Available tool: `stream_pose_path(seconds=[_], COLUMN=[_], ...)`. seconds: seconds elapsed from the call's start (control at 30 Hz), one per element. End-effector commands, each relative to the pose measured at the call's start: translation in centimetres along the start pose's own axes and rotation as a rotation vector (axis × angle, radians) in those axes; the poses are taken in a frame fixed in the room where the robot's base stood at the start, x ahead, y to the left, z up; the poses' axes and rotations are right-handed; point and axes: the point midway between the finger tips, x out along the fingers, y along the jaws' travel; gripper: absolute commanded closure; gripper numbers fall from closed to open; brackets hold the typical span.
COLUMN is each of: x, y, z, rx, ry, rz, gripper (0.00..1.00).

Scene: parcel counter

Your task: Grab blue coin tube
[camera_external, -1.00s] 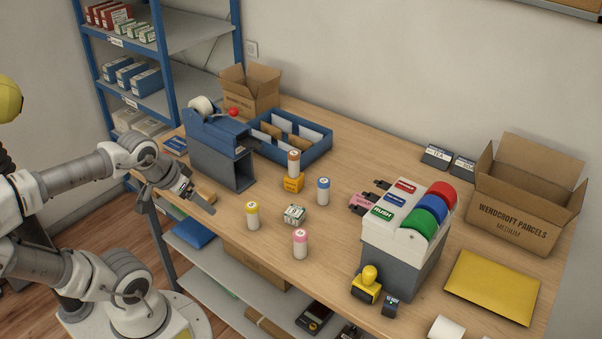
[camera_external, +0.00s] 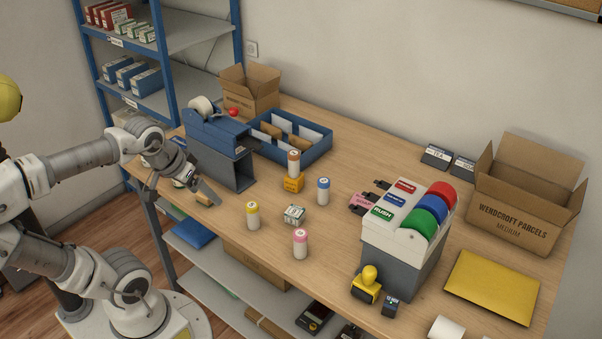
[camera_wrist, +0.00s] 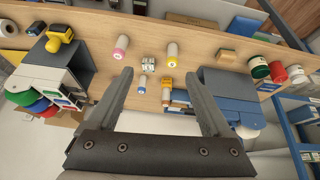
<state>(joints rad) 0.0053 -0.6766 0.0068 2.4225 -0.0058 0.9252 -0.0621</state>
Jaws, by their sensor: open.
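The blue-capped coin tube (camera_external: 323,190) stands upright on the counter, right of the middle; its blue end also shows in the wrist view (camera_wrist: 142,85), between my fingers in the picture. My gripper (camera_external: 205,197) is open and empty at the counter's left front edge, well left of the blue tube and apart from it. In the wrist view, my open fingers (camera_wrist: 160,74) point over the counter with nothing between them in contact.
A yellow-capped tube (camera_external: 253,215) and a pink-capped tube (camera_external: 300,243) stand in front. A brown-capped tube (camera_external: 294,162) stands at a yellow block (camera_external: 292,183). A blue-grey dispenser (camera_external: 222,157) stands beside my gripper.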

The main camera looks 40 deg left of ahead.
Motion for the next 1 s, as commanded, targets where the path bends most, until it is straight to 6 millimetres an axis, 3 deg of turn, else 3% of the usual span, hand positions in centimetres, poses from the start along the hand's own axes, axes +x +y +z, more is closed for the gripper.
stream_pose_path(seconds=[0.2,0.47,0.77,1.0], x=[-1.0,0.1,4.4,9.6], y=[0.6,1.3,2.2,3.2], z=[-7.3,-15.8,-24.2,-29.3], rx=[-0.199,-0.447,-0.72,-0.924], ry=[-0.069,-0.149,-0.233,-0.289], rz=[0.01,-0.005,-0.058,-0.125], gripper=[0.16,0.16,0.16,0.16])
